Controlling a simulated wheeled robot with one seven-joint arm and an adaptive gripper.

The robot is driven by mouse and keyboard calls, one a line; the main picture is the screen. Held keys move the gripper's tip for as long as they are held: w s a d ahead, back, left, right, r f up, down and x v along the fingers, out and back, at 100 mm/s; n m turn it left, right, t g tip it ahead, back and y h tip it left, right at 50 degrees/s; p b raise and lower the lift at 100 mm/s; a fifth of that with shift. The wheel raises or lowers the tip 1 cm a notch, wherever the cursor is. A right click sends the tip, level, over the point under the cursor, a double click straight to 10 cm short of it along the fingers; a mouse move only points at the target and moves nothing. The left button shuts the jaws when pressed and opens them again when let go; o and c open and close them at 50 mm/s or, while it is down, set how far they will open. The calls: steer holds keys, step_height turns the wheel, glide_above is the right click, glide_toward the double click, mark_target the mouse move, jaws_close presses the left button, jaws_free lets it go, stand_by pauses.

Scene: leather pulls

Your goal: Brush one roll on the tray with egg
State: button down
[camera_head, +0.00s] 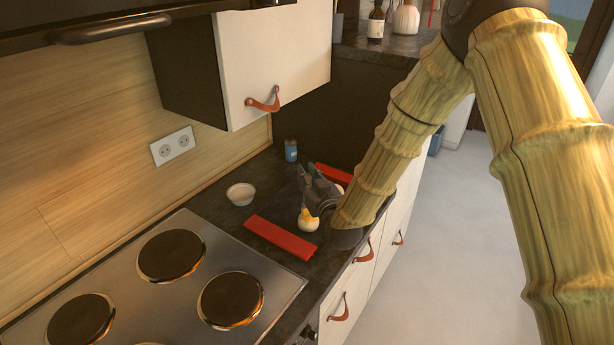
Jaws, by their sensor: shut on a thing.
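The tray appears as a dark surface with a red end piece (280,238) near the hob and another red piece (332,175) behind my gripper. A small pale roll (308,221) with yellow-orange on its top sits beside the near red end. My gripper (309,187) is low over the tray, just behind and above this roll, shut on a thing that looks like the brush. The brush is too small and covered to make out, so I cannot tell whether it touches the roll. A pale bit (340,188) shows behind the gripper. A small white bowl (240,194) stands left of the tray.
A hob with several dark plates (171,256) fills the near counter. A blue jar (291,150) stands at the back. A wall cabinet (275,60) with a leather pull hangs above. Drawers with leather pulls (340,308) face the open floor (450,270) on the right.

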steer(key=shift+v, duration=1.05)
steer(key=shift+b+x, duration=0.65)
steer(key=shift+x, duration=0.5)
stand_by(0.9)
steer(key=shift+s+d, duration=0.2)
steer(key=shift+s, duration=0.35)
stand_by(0.4)
steer(key=shift+r, duration=0.1)
